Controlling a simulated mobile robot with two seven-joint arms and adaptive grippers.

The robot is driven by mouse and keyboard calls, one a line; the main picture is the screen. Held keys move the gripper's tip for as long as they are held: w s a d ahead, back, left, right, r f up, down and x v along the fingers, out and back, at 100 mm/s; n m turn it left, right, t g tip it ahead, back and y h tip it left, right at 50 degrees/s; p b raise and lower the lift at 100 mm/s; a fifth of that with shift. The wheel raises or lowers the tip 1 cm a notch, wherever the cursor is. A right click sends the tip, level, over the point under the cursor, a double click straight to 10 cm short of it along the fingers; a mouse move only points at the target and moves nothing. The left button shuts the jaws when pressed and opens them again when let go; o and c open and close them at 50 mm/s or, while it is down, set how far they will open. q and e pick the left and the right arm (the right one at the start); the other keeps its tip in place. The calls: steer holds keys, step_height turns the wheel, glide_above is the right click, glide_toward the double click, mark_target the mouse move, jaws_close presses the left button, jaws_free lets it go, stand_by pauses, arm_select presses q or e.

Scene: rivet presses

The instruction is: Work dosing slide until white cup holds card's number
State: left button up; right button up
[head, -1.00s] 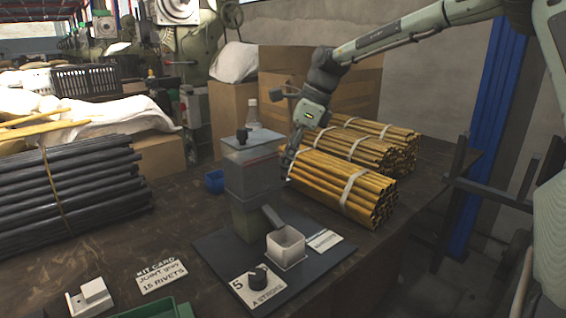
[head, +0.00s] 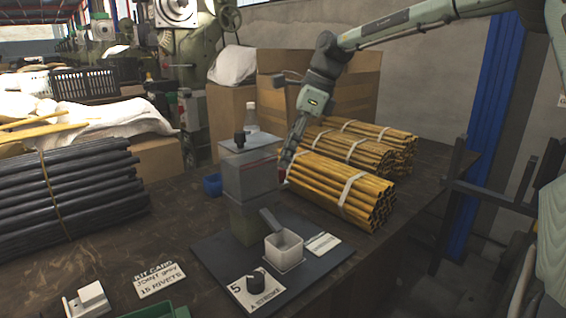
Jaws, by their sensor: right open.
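The grey dosing device (head: 249,180) stands on a dark base plate, with a dark knob on its lid. A chute (head: 270,219) slopes from it down to the white cup (head: 284,252), whose contents I cannot make out. A plate reading "5 A STROKE" (head: 257,290) with a black knob lies in front. The kit card (head: 155,281) reads "15 RIVETS". My right gripper (head: 287,167) is open, pointing down at the device's right side, close to a small red part (head: 282,175). Whether it touches is unclear, and the slide is not clearly visible. My left gripper is out of view.
Bundles of yellow tubes (head: 345,185) lie just right of my right gripper. Dark tubes (head: 65,195) lie at the left. A blue cup (head: 212,184) stands left of the device. A green tray (head: 155,313) and a white block (head: 90,300) are at the front.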

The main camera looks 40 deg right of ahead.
steer(key=v, duration=0.4)
steer(key=shift+r, duration=0.2)
steer(key=shift+c, duration=0.4)
